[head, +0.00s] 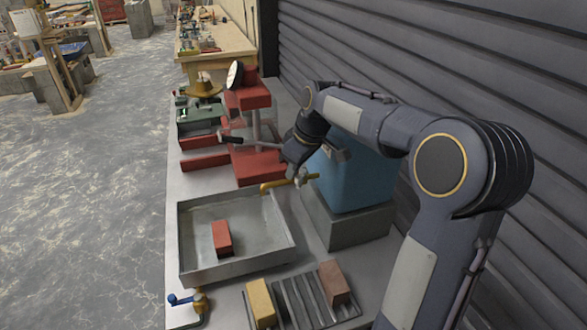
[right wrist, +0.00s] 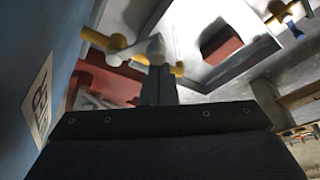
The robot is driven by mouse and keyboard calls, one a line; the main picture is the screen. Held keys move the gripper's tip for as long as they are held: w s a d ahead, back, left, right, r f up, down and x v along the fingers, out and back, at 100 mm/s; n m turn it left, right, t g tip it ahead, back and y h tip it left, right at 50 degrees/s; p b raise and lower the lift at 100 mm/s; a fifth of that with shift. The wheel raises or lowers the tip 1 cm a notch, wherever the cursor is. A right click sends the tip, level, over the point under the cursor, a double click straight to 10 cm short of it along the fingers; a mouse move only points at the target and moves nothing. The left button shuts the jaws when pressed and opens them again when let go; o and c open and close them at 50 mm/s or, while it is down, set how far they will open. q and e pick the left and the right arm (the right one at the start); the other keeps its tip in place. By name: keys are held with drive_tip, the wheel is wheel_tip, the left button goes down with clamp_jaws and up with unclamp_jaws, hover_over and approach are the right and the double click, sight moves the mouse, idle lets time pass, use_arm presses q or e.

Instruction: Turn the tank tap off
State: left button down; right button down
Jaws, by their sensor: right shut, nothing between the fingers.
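The blue tank (head: 352,178) stands on a grey block against the shuttered wall. Its brass-yellow tap (head: 275,185) sticks out to the left over the far rim of the grey metal tub (head: 190,240). The tap (right wrist: 112,44) also shows in the right wrist view, with a pale grey lever (right wrist: 140,48) across it. My right gripper (head: 297,168) reaches down beside the tap. In the right wrist view its fingers (right wrist: 158,82) are shut and empty, with the tips at or very near the lever; I cannot tell if they touch. My left gripper is out of view.
A red brick (head: 222,238) lies in the tub. A ribbed rack (head: 297,302) holds a tan brick (head: 261,301) and a brown brick (head: 334,283). A second tap with a blue handle (head: 181,300) is at the front left. A red stand (head: 256,165) stands behind the tub.

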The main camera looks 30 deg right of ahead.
drive_tip(key=shift+w+d+p, duration=0.25)
drive_tip(key=shift+w+p, duration=0.1)
drive_tip(key=shift+w, duration=0.4)
drive_tip(key=s+a+r+b, duration=0.2)
drive_tip(key=s+a+r, duration=0.5)
drive_tip(key=s+r, duration=0.5)
drive_tip(key=shift+a+r+b, duration=0.3)
drive_tip(key=shift+r+b, duration=0.05)
drive_tip(key=shift+r, duration=0.15)
drive_tip(key=shift+w, duration=0.1)
